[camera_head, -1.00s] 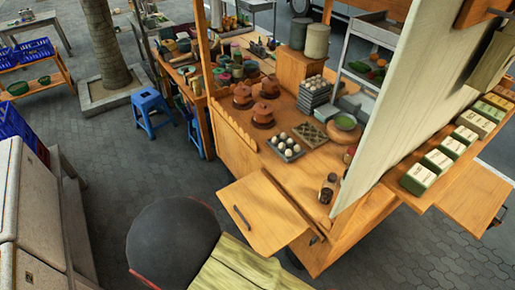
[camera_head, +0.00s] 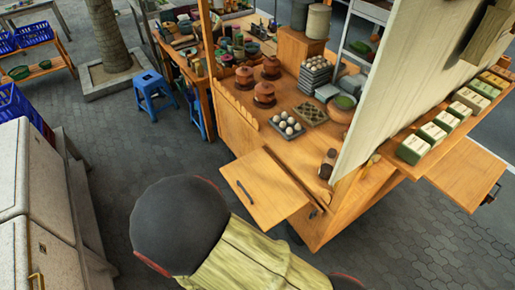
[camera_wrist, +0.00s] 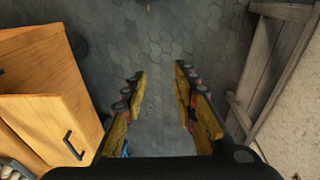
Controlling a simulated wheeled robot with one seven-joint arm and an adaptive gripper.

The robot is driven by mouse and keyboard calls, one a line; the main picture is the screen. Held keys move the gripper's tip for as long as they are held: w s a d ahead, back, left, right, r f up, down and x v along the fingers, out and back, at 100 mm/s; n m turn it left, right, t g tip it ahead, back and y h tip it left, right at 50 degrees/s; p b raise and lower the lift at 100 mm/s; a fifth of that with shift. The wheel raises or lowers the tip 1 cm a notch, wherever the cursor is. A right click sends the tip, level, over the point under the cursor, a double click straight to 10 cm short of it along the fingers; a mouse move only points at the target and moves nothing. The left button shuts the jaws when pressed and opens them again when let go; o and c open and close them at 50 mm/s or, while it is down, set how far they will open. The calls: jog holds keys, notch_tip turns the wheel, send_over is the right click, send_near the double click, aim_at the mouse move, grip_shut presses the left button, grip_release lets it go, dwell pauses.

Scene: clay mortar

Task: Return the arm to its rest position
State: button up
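My gripper (camera_wrist: 160,92) shows in the wrist view with its two yellow and dark fingers spread apart. Grey paving shows between the fingertips, and nothing is held. My arm (camera_head: 235,250) shows at the bottom of the head view as a dark rounded joint and a yellow-green sleeve, in front of the stall. My gripper itself is not visible in the head view. A brown round bowl (camera_head: 339,114), perhaps the clay mortar, stands on the stall counter beside the cloth panel, away from my arm.
The wooden stall (camera_head: 236,126) has a projecting panel with a handle (camera_head: 262,187) near my arm; the wrist view shows it at left. A pale cabinet (camera_head: 45,215) stands at left, a blue stool (camera_head: 155,94) behind. Paving between is clear.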

notch_tip(320, 180, up, 6)
jog(key=s+a+g+b, duration=0.1)
jog(key=s+g+b, duration=0.1)
jog(key=s, duration=0.1)
jog(key=w+d+r+g+y+b, duration=0.1)
jog(key=w+d+r+b, duration=0.35)
jog(key=d+r, duration=0.35)
jog(key=w+d+r+m+t+b, duration=0.2)
jog(key=d+r+b, duration=0.2)
jog(key=d, duration=0.4)
jog(key=w+d+r+m+t+h+b, duration=0.1)
jog(key=d+r+b, duration=0.3)
jog(key=d, duration=0.5)
jog(key=w+d+r+m+t+b, duration=0.3)
jog(key=d+r+m+t+b, duration=0.1)
jog(key=d, duration=0.5)
jog(key=shift+d+r, duration=0.15)
jog(key=shift+r, duration=0.7)
